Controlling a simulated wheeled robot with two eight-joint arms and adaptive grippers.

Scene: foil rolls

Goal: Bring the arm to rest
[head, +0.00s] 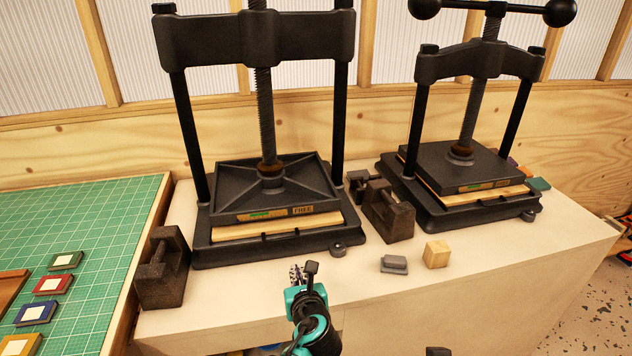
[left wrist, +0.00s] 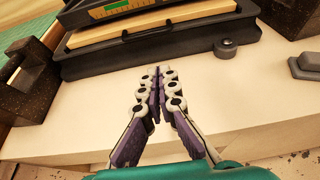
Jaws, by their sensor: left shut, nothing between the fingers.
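My left gripper (head: 297,272) is at the front edge of the pale bench, in front of the left black press (head: 275,190). In the left wrist view the left gripper (left wrist: 159,72) is shut, its purple and white fingers together with nothing between them. It points toward the press base and is apart from it. My right gripper is not in view.
A second press (head: 470,170) stands at the right. Dark weights (head: 162,270) (head: 388,212) stand beside the presses. A small grey block (head: 394,264) and a wooden block (head: 436,254) lie on the bench (head: 400,310). A green mat (head: 100,230) with several coloured tiles is at left.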

